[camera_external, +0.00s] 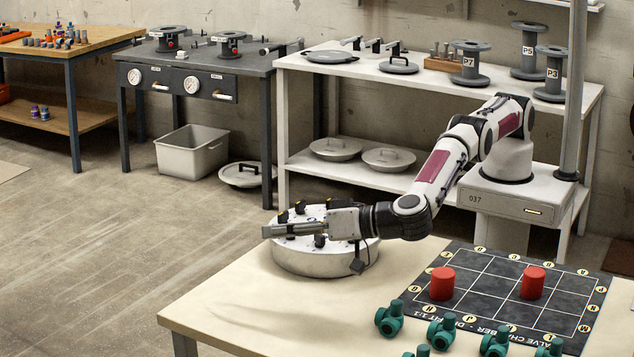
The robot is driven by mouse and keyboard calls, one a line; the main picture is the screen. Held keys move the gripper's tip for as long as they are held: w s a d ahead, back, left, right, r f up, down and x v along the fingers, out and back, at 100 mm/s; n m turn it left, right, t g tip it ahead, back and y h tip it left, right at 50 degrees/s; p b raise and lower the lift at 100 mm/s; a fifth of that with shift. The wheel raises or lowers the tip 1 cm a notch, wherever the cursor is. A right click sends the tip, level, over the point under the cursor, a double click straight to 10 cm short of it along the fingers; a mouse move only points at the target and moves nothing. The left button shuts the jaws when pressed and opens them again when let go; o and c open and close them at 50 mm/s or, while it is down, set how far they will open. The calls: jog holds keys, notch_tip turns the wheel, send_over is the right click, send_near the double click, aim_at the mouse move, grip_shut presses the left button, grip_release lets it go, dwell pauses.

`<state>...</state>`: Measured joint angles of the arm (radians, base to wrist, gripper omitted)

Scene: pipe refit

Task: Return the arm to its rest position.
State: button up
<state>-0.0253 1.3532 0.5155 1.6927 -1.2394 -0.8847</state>
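My arm reaches left from its base. My gripper (268,231) is stretched out level over the round silvery chamber (318,262) at the table's back left corner. The fingers point left and look close together, but from this side I cannot tell whether they are open or shut. No held object shows at the fingertips. Several small black fittings stand on the chamber's top, partly hidden behind my gripper. Whether the gripper touches the chamber or hovers above it is unclear.
A black gridded mat (487,285) on the table (255,310) bears two red cylinders (442,283) (532,283). Several green valves (441,332) stand along its front. A white shelf (440,88) with spools, a grey bench (205,62) and a bin (193,151) stand behind. The table's front left is clear.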

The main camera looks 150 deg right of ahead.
jog(key=w+a+r+n+t+y, duration=0.65)
jog(key=w+a+n+t, duration=0.2)
jog(key=w+a, duration=0.2)
jog(key=s+a+r+n+g+y, duration=0.1)
jog(key=s+a+n+y, duration=0.3)
jog(key=a, duration=0.3)
jog(key=s+a+r+n+y, duration=0.2)
jog(key=s+a+y, duration=0.3)
jog(key=s+a, duration=0.15)
jog(key=s+a+n+g+y, duration=0.1)
jog(key=s+a+g, duration=0.15)
jog(key=s, duration=0.95)
jog(key=s+a+n+g+y, duration=0.1)
jog(key=s+a+n+g, duration=0.15)
jog(key=s, duration=0.95)
jog(key=s+d+r+g+h, duration=0.1)
jog(key=s+d, duration=0.2)
jog(key=s, duration=1.4)
jog(key=s+d+r+n+h, duration=0.1)
jog(key=s+d+r, duration=0.1)
jog(key=s, duration=1.5)
jog(key=shift+d+g+h, duration=0.35)
jog(key=shift+d, duration=0.2)
